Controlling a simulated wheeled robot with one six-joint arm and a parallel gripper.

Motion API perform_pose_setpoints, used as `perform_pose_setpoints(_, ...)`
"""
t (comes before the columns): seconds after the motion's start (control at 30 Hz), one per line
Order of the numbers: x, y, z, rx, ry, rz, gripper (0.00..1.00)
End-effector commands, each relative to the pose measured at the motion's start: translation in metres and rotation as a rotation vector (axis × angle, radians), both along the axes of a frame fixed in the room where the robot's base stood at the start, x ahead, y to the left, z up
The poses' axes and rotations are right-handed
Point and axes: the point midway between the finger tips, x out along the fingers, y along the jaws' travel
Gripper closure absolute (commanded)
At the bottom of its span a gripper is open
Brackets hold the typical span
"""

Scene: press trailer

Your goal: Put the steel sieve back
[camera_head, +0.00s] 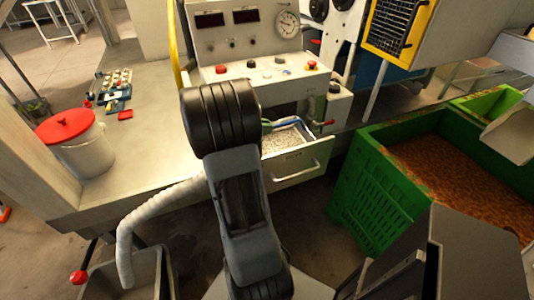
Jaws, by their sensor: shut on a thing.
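My arm rises through the middle of the picture, and its dark upper joint blocks the view behind it. My gripper is not visible, so what it holds cannot be seen. I cannot make out a steel sieve for certain. An open drawer (296,172) under the control panel holds pale granules (290,138). A green and blue curved piece (284,123) shows at the drawer's back left, partly hidden by my arm; I cannot tell what it is.
A grey bin with a red lid (67,126) and a small rack of parts (117,88) stand on the left bench. A green crate (372,190) of orange-brown pieces is at right. A ribbed hose (150,208) hangs over a steel tub (130,275) at lower left.

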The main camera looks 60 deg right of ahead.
Motion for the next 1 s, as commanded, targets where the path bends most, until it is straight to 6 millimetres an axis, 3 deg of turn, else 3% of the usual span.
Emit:
perform_pose_setpoints(0.1,0.000,0.000,-0.029,0.002,0.003,0.001,1.00)
perform_pose_setpoints(0.3,0.000,0.000,-0.057,0.000,0.002,-0.001,1.00)
perform_pose_setpoints(0.57,0.000,0.000,-0.069,-0.001,0.001,0.000,1.00)
perform_pose_setpoints(0.83,0.000,0.000,-0.101,0.001,0.001,0.000,1.00)
perform_pose_setpoints(1.0,0.000,0.000,-0.103,-0.002,-0.001,0.000,1.00)
